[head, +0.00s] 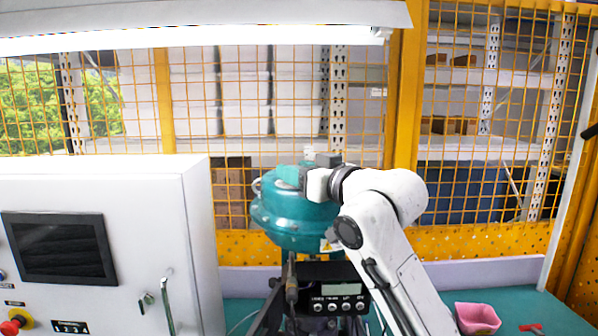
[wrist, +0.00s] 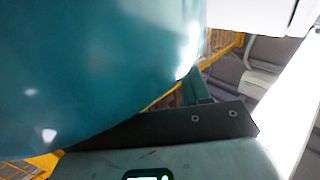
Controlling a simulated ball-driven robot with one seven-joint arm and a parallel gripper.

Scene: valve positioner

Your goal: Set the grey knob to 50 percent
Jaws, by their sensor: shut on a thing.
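The teal rounded valve actuator (head: 290,225) stands in the middle of the head view, and its teal surface (wrist: 90,70) fills much of the wrist view. Below it is a black positioner box (head: 312,276) with a small display and a row of small round grey controls (head: 332,307). Which of these is the grey knob, and its setting, I cannot tell. My gripper (head: 297,177) is at the upper right side of the actuator, well above the box. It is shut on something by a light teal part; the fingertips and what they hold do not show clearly.
A white cabinet (head: 100,185) with a dark screen and red stop button stands at the left. A pink bowl (head: 478,318) and red pieces (head: 531,327) lie on the teal bench at the right. Yellow mesh fencing closes the back.

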